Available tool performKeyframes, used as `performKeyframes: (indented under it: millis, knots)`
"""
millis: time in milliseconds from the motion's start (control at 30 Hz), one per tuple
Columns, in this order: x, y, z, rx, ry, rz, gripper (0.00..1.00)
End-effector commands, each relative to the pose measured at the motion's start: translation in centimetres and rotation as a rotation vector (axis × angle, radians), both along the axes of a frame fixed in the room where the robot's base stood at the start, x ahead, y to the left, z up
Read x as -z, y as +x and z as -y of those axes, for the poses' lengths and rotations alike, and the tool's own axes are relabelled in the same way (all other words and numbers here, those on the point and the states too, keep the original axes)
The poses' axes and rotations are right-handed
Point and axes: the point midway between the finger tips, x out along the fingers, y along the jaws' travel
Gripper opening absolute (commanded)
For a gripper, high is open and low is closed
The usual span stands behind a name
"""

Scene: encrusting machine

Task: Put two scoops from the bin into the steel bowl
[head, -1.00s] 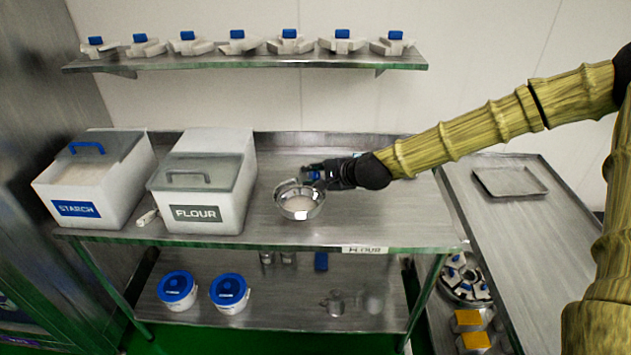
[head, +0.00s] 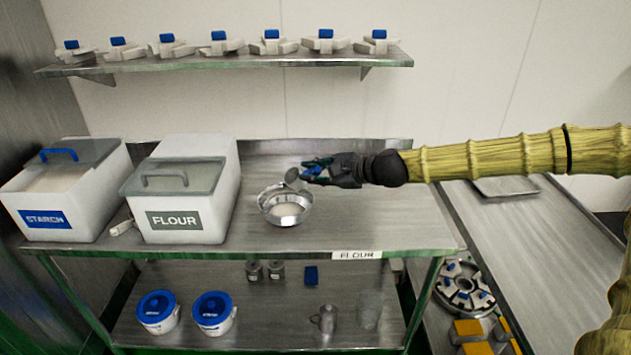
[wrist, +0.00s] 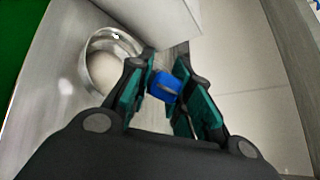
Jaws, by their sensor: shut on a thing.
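The steel bowl (head: 268,209) stands on the steel table behind the FLOUR label and holds some white powder. My gripper (head: 312,171) is just above and behind the bowl's right rim. It is shut on the blue handle of a scoop (head: 292,177), whose metal end reaches over the back of the bowl. In the wrist view the blue handle (wrist: 165,87) sits between the green finger pads, and the bowl (wrist: 96,50) shows at upper left. Whether the scoop holds powder cannot be told. The FLOUR bin (head: 196,220) stands left of the bowl with its lid down.
The STARCH bin (head: 82,224) stands at far left; a small white scoop (head: 122,228) lies between the bins. A shelf (head: 230,60) with several blue-topped parts hangs above. The table right of the bowl (head: 375,220) is clear.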

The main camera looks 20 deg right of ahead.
Motion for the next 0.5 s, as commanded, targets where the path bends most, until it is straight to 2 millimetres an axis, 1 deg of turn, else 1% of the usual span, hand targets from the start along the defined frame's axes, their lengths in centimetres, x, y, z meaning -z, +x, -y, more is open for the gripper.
performKeyframes:
  millis: [33,500]
  knots:
    - [0.51,0.05,0.17,0.001,0.015,-0.001,0.0]
    - [0.92,0.19,1.04,0.001,0.151,-0.028,0.0]
